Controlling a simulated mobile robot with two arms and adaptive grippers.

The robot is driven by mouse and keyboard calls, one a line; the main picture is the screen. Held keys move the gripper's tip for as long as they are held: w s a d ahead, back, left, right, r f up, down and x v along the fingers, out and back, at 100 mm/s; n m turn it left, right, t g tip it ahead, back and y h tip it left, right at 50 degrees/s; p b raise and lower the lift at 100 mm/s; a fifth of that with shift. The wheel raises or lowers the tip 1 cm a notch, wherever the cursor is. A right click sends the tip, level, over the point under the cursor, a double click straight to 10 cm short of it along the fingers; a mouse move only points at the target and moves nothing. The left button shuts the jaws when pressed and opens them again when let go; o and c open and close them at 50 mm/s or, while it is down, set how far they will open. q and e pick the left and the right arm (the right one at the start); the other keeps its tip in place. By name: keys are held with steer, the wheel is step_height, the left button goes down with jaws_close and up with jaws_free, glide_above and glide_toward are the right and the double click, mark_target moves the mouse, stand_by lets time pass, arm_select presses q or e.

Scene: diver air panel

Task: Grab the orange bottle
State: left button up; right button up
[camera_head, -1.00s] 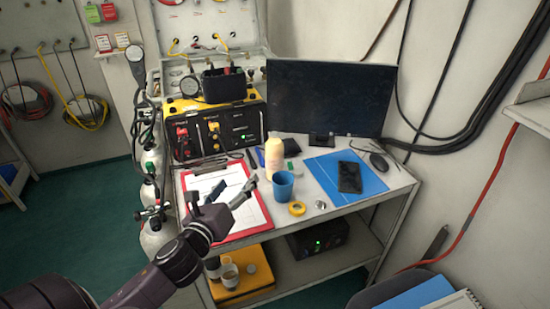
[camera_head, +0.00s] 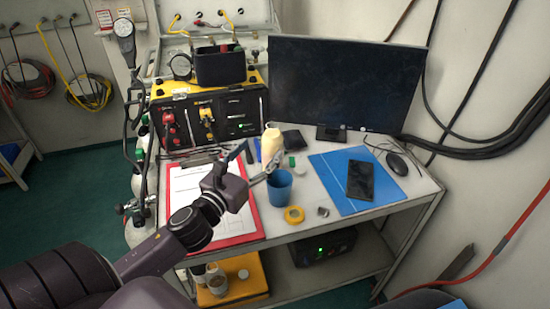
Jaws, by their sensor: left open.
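The bottle (camera_head: 271,143) is pale cream-orange with a rounded top. It stands upright on the white table behind a blue cup (camera_head: 280,188). Its lower part is partly hidden by the cup and my gripper. My left gripper (camera_head: 256,162) is open and empty, just in front and to the left of the bottle, above the red clipboard's right edge. One finger points up toward the bottle's left side and the other reaches toward the cup's rim. I cannot tell whether that finger touches the cup. My right gripper is out of view.
A red clipboard (camera_head: 178,190) with paper lies under my left arm. A yellow tape roll (camera_head: 294,215) lies before the cup. A blue folder (camera_head: 330,176) with a black phone (camera_head: 360,181) is at right. A monitor (camera_head: 345,85) and black air panel (camera_head: 205,122) stand behind.

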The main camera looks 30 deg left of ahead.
mark_target(267, 152)
arm_select(q)
steer(key=f+b, duration=0.1)
steer(key=f, duration=0.1)
steer(key=f+b, duration=0.1)
steer(key=f, duration=0.1)
steer(key=shift+w+b, duration=0.3)
steer(key=shift+w+a+r+p, duration=0.1)
steer(key=shift+w+r+p, duration=0.05)
steer(key=shift+w, duration=0.45)
steer(key=shift+w+a+r+p, duration=0.1)
steer(key=shift+w+p, duration=0.05)
steer(key=shift+w, duration=0.4)
steer(key=w, duration=0.3)
steer(key=w+p, duration=0.1)
steer(key=shift+w+a, duration=0.35)
steer(key=shift+w, duration=0.05)
steer(key=shift+w+f, duration=0.1)
steer(key=shift+w, duration=0.25)
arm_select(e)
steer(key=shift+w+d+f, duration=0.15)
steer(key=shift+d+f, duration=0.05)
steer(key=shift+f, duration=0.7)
arm_select(q)
steer(key=shift+s, duration=0.1)
steer(key=c, duration=1.8)
steer(key=shift+o, duration=0.2)
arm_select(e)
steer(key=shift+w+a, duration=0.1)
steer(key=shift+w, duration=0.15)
